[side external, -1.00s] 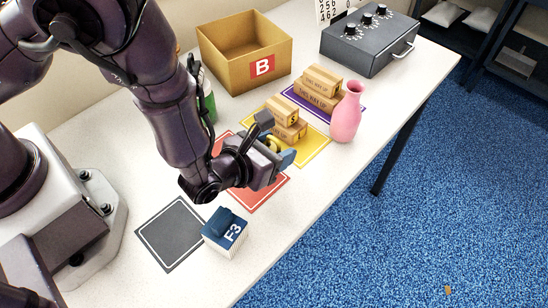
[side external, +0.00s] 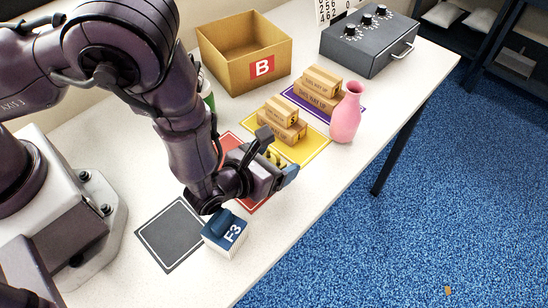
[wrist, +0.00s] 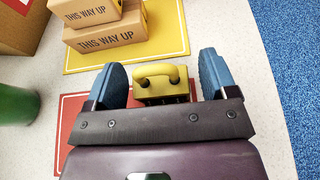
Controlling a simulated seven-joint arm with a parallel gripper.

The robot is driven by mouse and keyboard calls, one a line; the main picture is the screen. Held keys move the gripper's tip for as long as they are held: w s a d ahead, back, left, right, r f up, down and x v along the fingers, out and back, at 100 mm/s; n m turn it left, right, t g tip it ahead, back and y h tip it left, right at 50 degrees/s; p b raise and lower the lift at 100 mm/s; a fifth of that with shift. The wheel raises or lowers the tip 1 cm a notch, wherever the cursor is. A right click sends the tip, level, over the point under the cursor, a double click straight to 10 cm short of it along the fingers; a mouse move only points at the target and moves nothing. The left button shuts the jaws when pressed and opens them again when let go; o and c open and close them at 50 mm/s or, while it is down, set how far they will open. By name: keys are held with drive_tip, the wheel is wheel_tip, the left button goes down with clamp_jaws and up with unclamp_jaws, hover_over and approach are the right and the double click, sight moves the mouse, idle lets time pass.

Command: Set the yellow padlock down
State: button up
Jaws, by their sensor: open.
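The yellow padlock (wrist: 163,82) stands between the two blue-tipped fingers of my gripper (wrist: 161,72) in the wrist view, shackle toward the camera. The fingers are spread, with a gap on each side of the padlock. In the side view my gripper (side external: 277,154) is low over the red mat (side external: 232,141), and only a bit of yellow padlock (side external: 271,156) shows between its fingers. The padlock's underside is hidden, so its contact with the mat cannot be seen.
Stacked cartons (side external: 284,125) sit on the yellow mat (side external: 314,150), and more cartons (side external: 318,91) on the purple mat. A pink vase (side external: 346,115) stands near the table edge. A blue-topped F3 box (side external: 226,235) is beside the empty grey mat (side external: 171,233). Bin B (side external: 231,75) is behind.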

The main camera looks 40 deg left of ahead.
drive_tip(key=shift+s+r, duration=0.3)
drive_tip(key=shift+s, duration=0.05)
drive_tip(key=v, duration=0.2)
drive_tip(key=shift+s+r, duration=0.15)
drive_tip(key=shift+r, duration=0.3)
drive_tip(key=w+a+r+n+g+y, duration=0.1)
drive_tip(key=a+r+n+y, duration=0.3)
drive_tip(key=r, duration=0.4)
drive_tip(key=w+a+r+n+y, duration=0.1)
drive_tip(key=a+r+n+y, duration=0.1)
drive_tip(key=a+r+n, duration=0.4)
drive_tip(key=s+a+r+n+g+y, duration=0.45)
drive_tip(key=a+r+n+g, duration=0.25)
drive_tip(key=a+r+n, duration=0.3)
drive_tip(key=s+d+r+n+h, duration=0.1)
drive_tip(key=s+r+n+h, duration=0.6)
drive_tip(key=n, duration=0.9)
drive_tip(key=s+h, duration=0.3)
drive_tip(key=s, duration=0.2)
drive_tip(key=shift+s, duration=0.15)
